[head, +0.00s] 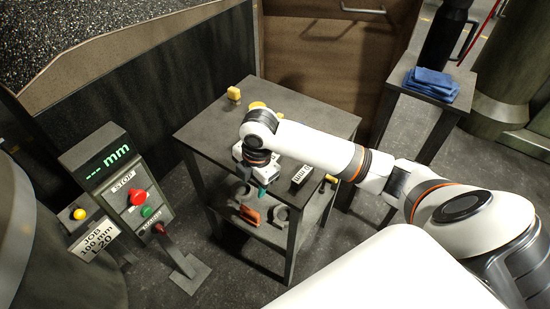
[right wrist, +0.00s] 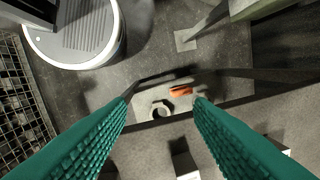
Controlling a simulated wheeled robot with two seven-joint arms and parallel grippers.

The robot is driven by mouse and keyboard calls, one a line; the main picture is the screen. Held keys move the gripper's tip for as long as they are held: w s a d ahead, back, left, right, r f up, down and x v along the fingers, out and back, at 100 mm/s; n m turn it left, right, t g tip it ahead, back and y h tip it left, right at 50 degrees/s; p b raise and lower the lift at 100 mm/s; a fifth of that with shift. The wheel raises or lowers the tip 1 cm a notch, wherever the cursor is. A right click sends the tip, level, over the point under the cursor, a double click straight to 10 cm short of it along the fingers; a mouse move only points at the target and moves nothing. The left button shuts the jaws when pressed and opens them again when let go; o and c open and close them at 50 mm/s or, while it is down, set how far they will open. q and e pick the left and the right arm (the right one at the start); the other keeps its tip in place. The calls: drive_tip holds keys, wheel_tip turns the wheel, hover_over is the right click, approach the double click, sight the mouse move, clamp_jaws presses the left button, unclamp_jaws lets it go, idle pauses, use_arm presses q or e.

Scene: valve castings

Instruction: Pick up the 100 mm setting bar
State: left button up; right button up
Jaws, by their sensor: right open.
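A small block with a white, marked face (head: 302,175) lies on the dark table top (head: 205,130) near its front right edge; I cannot tell its marking, nor surely which piece is the 100 mm setting bar. My right gripper (head: 261,190) is at the front edge of the table, left of that block. In the right wrist view its teal fingers (right wrist: 163,100) are wide apart, with nothing held between them. A block with a pale face (right wrist: 186,162) shows low between the fingers, nearer the palm. My left gripper is not in view.
Yellow pieces (head: 234,93) stand at the table's back left. The lower shelf holds an orange piece (head: 250,215) and grey rings (head: 280,212). A control post (head: 125,190) and a sign reading "JOB 100 mm L 20" (head: 98,243) stand left. Blue cloths (head: 433,82) lie on a side stand.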

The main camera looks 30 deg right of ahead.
drive_tip(key=w+d+r+n+g+h, duration=0.1)
drive_tip(key=w+d+r+n, duration=0.3)
drive_tip(key=d+r, duration=0.55)
drive_tip(key=m, duration=0.1)
hover_over(275, 155)
drive_tip(key=s, duration=0.1)
wheel_tip(275, 155, down, 7)
drive_tip(key=shift+s+a, duration=0.1)
drive_tip(key=shift+a, duration=0.05)
drive_tip(key=shift+w+f+p, duration=0.15)
drive_tip(key=shift+f, duration=0.75)
drive_tip(key=shift+w+f+p, duration=0.2)
drive_tip(key=shift+f, duration=0.7)
drive_tip(key=shift+w+f+p, duration=0.15)
drive_tip(key=shift+f, duration=0.75)
drive_tip(key=shift+c, duration=0.6)
drive_tip(key=shift+r, duration=0.1)
clamp_jaws()
